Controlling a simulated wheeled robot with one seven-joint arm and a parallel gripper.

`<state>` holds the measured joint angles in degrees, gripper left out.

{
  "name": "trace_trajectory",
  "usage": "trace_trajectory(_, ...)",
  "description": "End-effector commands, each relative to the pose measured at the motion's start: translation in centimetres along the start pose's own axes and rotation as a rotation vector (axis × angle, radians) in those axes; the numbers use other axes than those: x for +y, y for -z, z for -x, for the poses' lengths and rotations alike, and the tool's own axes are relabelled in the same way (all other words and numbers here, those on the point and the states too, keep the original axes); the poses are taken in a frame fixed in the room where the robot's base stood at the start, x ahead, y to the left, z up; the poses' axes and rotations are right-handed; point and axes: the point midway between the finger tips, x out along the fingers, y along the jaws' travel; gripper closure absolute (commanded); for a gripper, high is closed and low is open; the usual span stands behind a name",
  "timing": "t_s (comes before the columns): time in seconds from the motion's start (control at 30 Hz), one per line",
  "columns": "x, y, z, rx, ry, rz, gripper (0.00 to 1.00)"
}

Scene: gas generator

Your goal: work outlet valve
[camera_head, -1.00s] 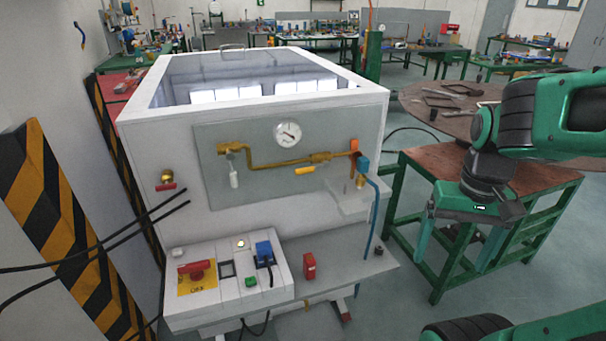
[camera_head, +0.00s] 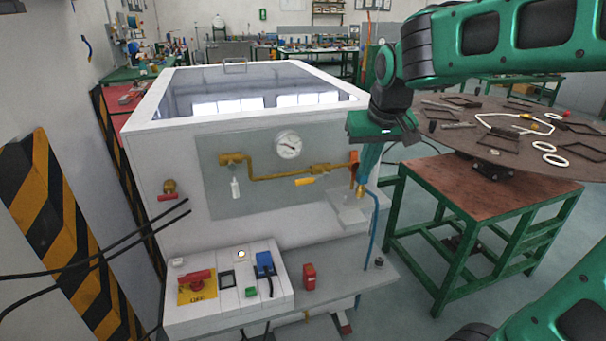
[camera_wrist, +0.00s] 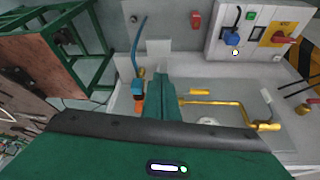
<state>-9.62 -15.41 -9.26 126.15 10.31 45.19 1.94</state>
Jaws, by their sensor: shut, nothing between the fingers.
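The generator's front panel (camera_head: 225,190) carries a brass pipe (camera_head: 270,177) with a yellow lever (camera_head: 305,182) below its right part. At the pipe's right end is an orange part (camera_head: 353,159), partly hidden by my fingers; in the wrist view it shows beside a blue fitting (camera_wrist: 138,88). A label naming the outlet valve cannot be read. My gripper (camera_head: 363,182) points down, shut and empty, in front of the pipe's right end. In the wrist view my fingers (camera_wrist: 160,82) are together, between the orange part and the yellow lever (camera_wrist: 182,91). Contact cannot be told.
A round gauge (camera_head: 288,145) sits above the pipe. A red-handled valve (camera_head: 168,190) is at left. A control box (camera_head: 230,285) and a red block (camera_head: 309,276) stand below on the ledge. A blue hose (camera_head: 373,235) hangs at right, near a green-framed table (camera_head: 480,205).

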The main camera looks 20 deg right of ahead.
Motion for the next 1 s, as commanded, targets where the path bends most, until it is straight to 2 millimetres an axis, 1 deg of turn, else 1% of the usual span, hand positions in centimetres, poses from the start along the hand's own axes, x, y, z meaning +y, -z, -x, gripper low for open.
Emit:
trace_trajectory(0.03, -2.7, 2.4, 0.2, 0.042, 0.021, 0.045, 1.00)
trace_trajectory(0.1, -5.7, 5.0, 0.7, 0.094, 0.045, 0.087, 1.00)
trace_trajectory(0.2, -9.1, 7.4, 1.4, 0.149, 0.075, 0.130, 1.00)
trace_trajectory(0.3, -11.0, 8.6, 1.8, 0.178, 0.092, 0.151, 1.00)
trace_trajectory(0.43, -11.7, 9.0, 1.3, 0.188, 0.098, 0.160, 1.00)
trace_trajectory(0.57, -12.0, 9.2, -0.2, 0.185, 0.099, 0.162, 1.00)
trace_trajectory(1.0, -13.0, 10.5, -8.1, 0.183, 0.098, 0.163, 1.00)
